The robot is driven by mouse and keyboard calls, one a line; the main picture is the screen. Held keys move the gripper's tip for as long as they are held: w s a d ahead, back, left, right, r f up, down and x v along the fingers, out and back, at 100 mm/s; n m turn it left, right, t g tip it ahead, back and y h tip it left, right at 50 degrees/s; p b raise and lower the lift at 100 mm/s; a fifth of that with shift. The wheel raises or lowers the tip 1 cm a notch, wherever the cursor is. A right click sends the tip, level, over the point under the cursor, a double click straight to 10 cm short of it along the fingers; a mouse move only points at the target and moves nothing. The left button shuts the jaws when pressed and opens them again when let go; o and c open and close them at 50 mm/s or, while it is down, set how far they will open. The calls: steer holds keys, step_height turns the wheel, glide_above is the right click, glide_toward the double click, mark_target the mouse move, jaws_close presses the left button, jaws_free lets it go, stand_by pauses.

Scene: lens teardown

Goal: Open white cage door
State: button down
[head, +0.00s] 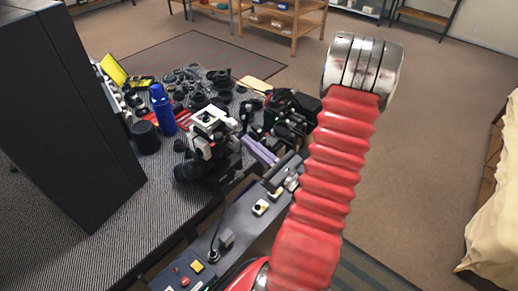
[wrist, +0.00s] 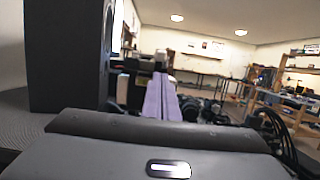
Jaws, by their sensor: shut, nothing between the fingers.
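I cannot make out a white cage or its door in either view. My gripper (head: 247,141) has two lavender fingers, which lie side by side, shut and empty, over the right side of the cluttered table. The gripper also shows in the wrist view (wrist: 160,84), pointing forward past a dark upright block. A white and black device (head: 210,122) stands just left of the fingertips in the head view. I cannot tell whether the fingers touch it.
A tall dark box (head: 60,110) stands on the table at left. A blue bottle (head: 162,110), a black cup (head: 145,137) and many loose lens parts (head: 200,98) crowd the table. A wooden shelf (head: 285,18) is at the back. Brown floor at right is open.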

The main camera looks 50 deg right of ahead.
glide_toward(220, 117)
steer(key=shift+w+f, duration=0.6)
steer(key=shift+w, duration=0.65)
steer(key=shift+w+d, duration=0.1)
steer(key=shift+d, duration=0.15)
steer(key=shift+r, duration=0.1)
steer(key=shift+r+g, duration=0.2)
steer(key=shift+g, duration=0.1)
